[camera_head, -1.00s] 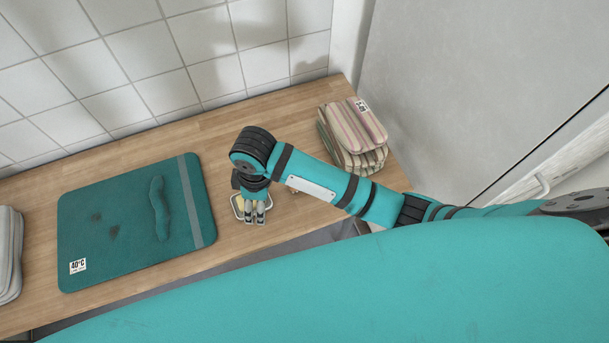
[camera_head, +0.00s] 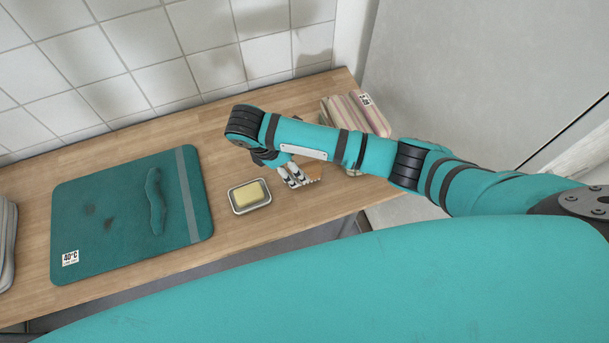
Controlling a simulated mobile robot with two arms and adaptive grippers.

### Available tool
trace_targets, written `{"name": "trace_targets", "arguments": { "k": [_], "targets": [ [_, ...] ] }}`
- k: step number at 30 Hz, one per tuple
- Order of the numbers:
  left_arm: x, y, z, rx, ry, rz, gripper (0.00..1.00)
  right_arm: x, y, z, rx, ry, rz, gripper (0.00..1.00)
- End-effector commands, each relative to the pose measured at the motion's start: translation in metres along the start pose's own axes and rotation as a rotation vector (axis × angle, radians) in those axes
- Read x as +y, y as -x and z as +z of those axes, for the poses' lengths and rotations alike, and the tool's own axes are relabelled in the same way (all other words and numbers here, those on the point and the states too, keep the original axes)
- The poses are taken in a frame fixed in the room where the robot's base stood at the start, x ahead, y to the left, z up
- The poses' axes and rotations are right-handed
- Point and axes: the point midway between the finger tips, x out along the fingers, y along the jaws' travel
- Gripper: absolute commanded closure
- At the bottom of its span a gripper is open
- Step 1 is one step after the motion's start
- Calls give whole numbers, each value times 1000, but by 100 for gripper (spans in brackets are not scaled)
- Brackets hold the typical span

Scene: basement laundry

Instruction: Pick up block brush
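The block brush (camera_head: 314,171) lies on the wooden counter, with a tan wooden body and pale bristles at its lower edge. It is partly hidden by my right arm and gripper. My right gripper (camera_head: 295,177) points down at the brush's left side, its fingers overlapping the brush in this view. Whether the fingers touch the brush or are closed on it cannot be told. My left gripper is not in view.
A soap dish with a yellow soap bar (camera_head: 251,194) sits just left of the gripper. Striped folded cloths (camera_head: 352,112) are stacked behind my arm. Grey folded cloth (camera_head: 6,245) is at the left edge.

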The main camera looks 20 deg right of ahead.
Motion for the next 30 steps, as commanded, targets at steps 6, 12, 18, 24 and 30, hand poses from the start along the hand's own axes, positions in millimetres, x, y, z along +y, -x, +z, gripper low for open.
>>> {"name": "trace_targets", "arguments": {
  "k": [6, 12, 18, 24, 30],
  "targets": [
    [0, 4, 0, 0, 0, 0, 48, 0, -16, 1, 0, 1, 0, 35],
    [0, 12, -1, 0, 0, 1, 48, 3, -40, 8, -3, -1, -3, 35],
    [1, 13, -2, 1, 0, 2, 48, 4, -64, 8, -1, 1, 0, 35],
    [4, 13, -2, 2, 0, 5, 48, 5, -68, 7, 1, 1, 2, 35],
    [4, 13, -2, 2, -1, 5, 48, 5, -68, 7, 1, 1, 2, 52]
  ]
}}
